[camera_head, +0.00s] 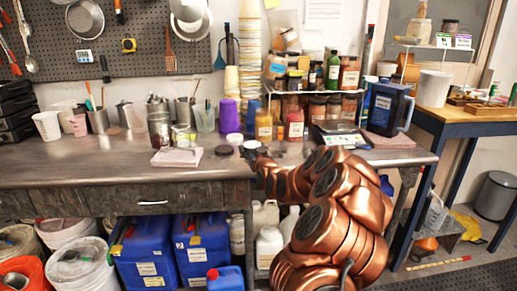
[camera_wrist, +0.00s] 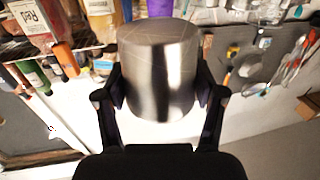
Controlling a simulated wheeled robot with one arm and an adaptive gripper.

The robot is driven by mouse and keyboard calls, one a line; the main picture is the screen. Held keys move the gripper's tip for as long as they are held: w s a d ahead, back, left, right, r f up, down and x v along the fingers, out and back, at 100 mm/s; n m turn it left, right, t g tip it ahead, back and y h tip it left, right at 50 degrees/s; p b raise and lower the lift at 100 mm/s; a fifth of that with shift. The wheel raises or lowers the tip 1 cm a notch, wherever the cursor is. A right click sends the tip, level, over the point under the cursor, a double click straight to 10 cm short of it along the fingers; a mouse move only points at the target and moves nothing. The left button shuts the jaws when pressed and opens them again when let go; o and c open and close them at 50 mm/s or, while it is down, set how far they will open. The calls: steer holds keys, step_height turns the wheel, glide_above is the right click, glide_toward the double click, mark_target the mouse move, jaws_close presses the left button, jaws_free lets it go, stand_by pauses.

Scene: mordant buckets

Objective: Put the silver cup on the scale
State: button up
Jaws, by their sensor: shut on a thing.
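The silver cup (camera_wrist: 158,65) fills the middle of the wrist view, a plain shiny metal cylinder. My gripper (camera_wrist: 160,95) is shut on it, with one dark finger against each side. In the head view my gripper (camera_head: 258,152) is over the front part of the workbench, left of the scale; the cup is hard to make out there. The scale (camera_head: 340,134) is a dark, flat device on the bench to the right of my gripper, partly hidden by my copper-coloured arm.
Bottles and jars (camera_head: 280,125) stand close behind my gripper. A blue jug (camera_head: 388,108) stands right of the scale. Metal cups with tools (camera_head: 158,128) stand further left.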

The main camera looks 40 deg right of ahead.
steer(key=shift+w+d+f+p, duration=0.15)
steer(key=shift+w+d+p, duration=0.15)
steer(key=shift+w+d, duration=0.8)
steer(key=shift+w+d+f+p, duration=0.15)
steer(key=shift+w+d+p, duration=0.3)
steer(key=shift+d, duration=1.05)
steer(key=shift+w+d+f+p, duration=0.15)
steer(key=shift+w+d, duration=0.8)
steer(key=shift+d, duration=0.35)
steer(key=shift+f, duration=1.55)
steer(key=shift+f, duration=0.25)
steer(key=o, duration=1.1)
steer(key=shift+r+p, duration=0.15)
steer(key=shift+p, duration=0.2)
steer(key=shift+s, duration=0.15)
steer(key=b+v, duration=0.1)
steer(key=v, duration=0.5)
steer(key=shift+s+d+b, duration=0.15)
steer(key=shift+b, duration=0.2)
steer(key=shift+s+a, duration=0.35)
steer(key=shift+s, duration=0.25)
